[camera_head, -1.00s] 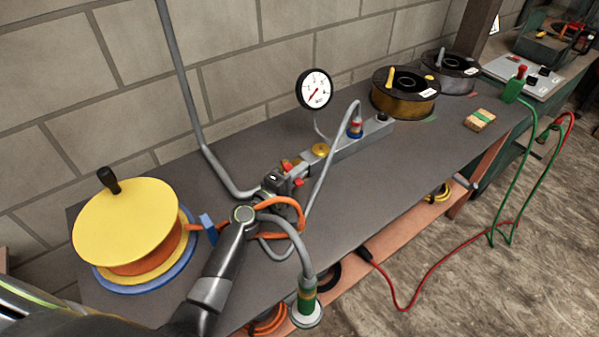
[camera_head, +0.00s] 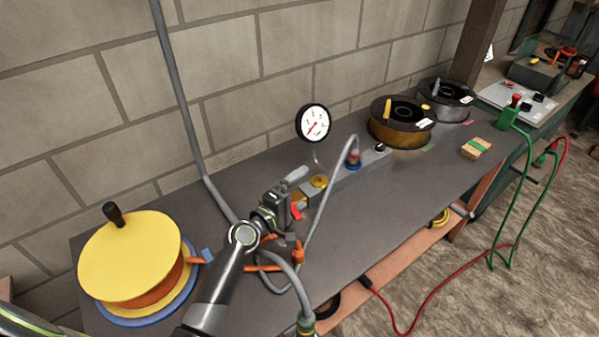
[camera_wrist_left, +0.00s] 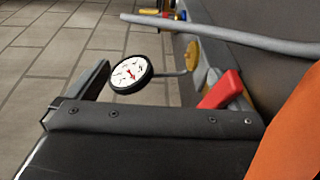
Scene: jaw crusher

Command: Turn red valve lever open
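The red valve lever (camera_head: 296,211) is a small red handle at the near end of a grey manifold (camera_head: 352,172) on the bench. My left gripper (camera_head: 287,192) is beside it, partly covering the valve, with its fingers apart. In the left wrist view the red lever (camera_wrist_left: 222,90) slants up at the right side of the opening of my left gripper (camera_wrist_left: 165,90). One dark finger shows at left; the other is hard to make out. I see nothing held, and contact with the lever cannot be told. My right gripper is not in view.
A pressure gauge (camera_head: 313,123) stands behind the manifold. A yellow reel (camera_head: 130,258) is at left, dark spools (camera_head: 403,125) at the back. Bare bench lies right of the manifold.

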